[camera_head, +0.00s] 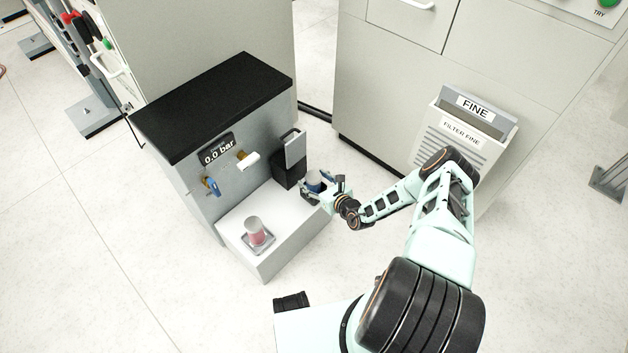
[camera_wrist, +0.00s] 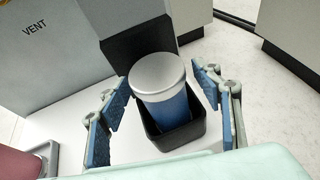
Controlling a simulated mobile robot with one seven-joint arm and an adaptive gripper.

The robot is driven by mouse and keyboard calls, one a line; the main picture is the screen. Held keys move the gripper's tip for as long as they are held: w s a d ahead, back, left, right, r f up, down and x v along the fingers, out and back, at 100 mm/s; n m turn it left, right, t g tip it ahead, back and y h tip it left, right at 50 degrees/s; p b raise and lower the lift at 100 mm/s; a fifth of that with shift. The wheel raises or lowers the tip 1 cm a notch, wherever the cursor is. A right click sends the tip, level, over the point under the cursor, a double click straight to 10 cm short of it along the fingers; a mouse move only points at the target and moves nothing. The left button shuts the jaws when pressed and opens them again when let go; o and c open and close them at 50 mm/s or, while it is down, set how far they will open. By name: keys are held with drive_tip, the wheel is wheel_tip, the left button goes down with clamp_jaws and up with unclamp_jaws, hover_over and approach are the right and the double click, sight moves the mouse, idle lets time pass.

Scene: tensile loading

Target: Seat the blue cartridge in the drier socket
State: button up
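The blue cartridge (camera_wrist: 168,108), a blue cylinder with a silver cap, stands inside a black square-walled socket (camera_wrist: 198,132) in the wrist view. Its upper part rises above the socket rim; its bottom is hidden inside, so I cannot tell how deep it sits. My gripper (camera_wrist: 160,90) is open, with one blue-padded finger on each side of the cartridge and visible gaps to it. In the head view my gripper (camera_head: 320,190) is at the right end of the bench's white ledge, around the cartridge (camera_head: 315,184), which is partly hidden.
A red cartridge (camera_head: 255,231) stands in a square tray on the white ledge (camera_head: 275,263). The grey bench cabinet (camera_head: 195,190) has a 0.0 bar display, a blue valve handle and a white handle. A black block (camera_head: 289,172) with a grey plate stands behind the gripper. A FINE filter bin (camera_head: 465,135) is right.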

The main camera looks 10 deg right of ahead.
drive_tip(key=shift+r, duration=0.15)
drive_tip(key=shift+s+d+r+p, duration=0.1)
drive_tip(key=shift+s+r+p, duration=0.1)
drive_tip(key=shift+p, duration=0.1)
drive_tip(key=p+v, duration=0.3)
drive_tip(key=v, duration=0.8)
drive_tip(key=shift+s, duration=0.2)
drive_tip(key=shift+d, duration=0.1)
